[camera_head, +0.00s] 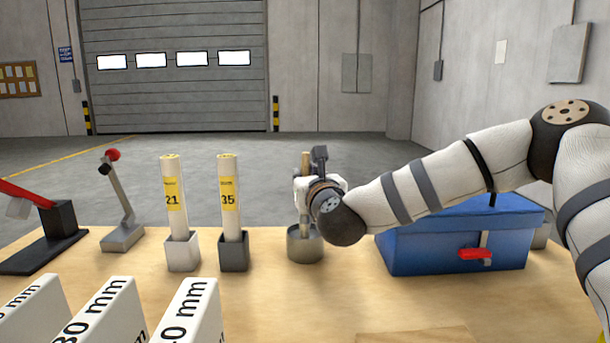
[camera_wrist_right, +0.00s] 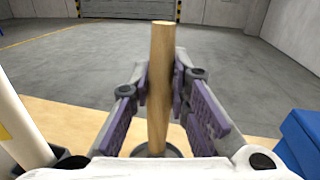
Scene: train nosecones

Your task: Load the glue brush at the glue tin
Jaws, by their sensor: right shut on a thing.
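The glue brush, of which only the wooden handle (camera_wrist_right: 159,80) shows, stands nearly upright between the purple finger pads in the right wrist view. My right gripper (camera_wrist_right: 161,85) is shut on this handle. In the head view the handle (camera_head: 305,165) rises above the right gripper (camera_head: 315,190), and its lower part shows just above the grey metal glue tin (camera_head: 305,246). The brush's lower end is hidden at the tin, so I cannot tell how deep it sits or whether it carries glue. The tin's rim also shows in the right wrist view (camera_wrist_right: 178,153). My left gripper is not in view.
Two white tubes marked 21 (camera_head: 173,200) and 35 (camera_head: 229,200) stand in holders left of the tin. A blue toolbox (camera_head: 405,257) stands to the right. White millimetre-marked blocks (camera_head: 190,312) are at the front left. The table's front middle is mostly clear.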

